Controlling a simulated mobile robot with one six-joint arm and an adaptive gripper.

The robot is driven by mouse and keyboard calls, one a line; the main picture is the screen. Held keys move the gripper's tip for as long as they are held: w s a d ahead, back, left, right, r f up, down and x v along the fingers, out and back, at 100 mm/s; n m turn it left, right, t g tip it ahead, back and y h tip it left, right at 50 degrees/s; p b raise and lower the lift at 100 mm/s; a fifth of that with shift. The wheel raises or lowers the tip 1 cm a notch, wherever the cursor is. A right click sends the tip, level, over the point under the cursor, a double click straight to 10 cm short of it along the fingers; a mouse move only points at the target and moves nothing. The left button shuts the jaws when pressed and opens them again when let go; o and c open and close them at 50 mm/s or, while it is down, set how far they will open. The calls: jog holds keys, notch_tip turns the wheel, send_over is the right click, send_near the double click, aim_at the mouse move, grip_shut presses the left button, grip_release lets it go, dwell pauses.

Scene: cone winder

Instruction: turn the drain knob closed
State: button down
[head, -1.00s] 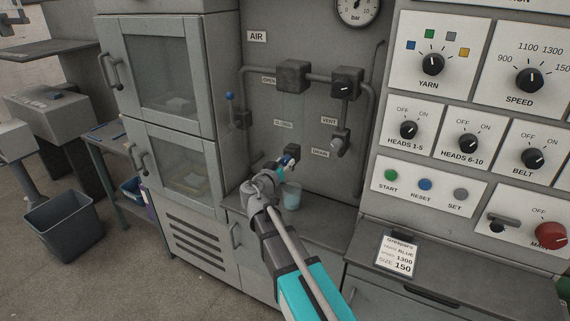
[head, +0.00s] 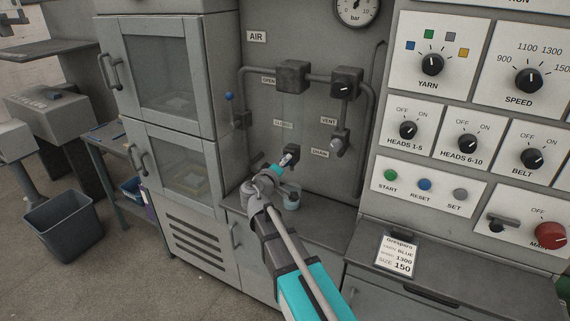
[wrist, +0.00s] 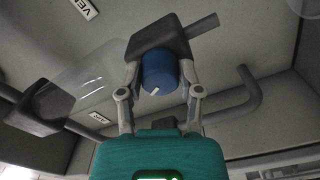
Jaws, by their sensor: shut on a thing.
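The drain knob is a blue round knob (wrist: 158,75) under a dark block (wrist: 160,42) in the wrist view. A short white mark on its face lies at a slant. My gripper (wrist: 160,80) has one finger on each side of the knob and is shut on it. In the head view the dark block (head: 291,151) sits low on the grey panel, left of the DRAIN label (head: 320,154). My gripper (head: 282,176) reaches up to it from below, and its fingers largely hide the knob there.
A clear bowl (wrist: 88,75) hangs close by. Pipes (head: 371,110), a VENT valve (head: 339,144) and a blue-tipped lever (head: 230,97) flank the spot. The control panel (head: 466,60) is to the right.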

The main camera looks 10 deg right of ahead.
jog(key=shift+n, duration=1.6)
jog(key=shift+c, duration=1.3)
grip_release()
jog(key=shift+s+a, duration=0.1)
jog(key=shift+s, duration=0.05)
jog(key=v, duration=1.1)
jog(key=shift+s+a, duration=0.15)
jog(key=shift+s, duration=0.15)
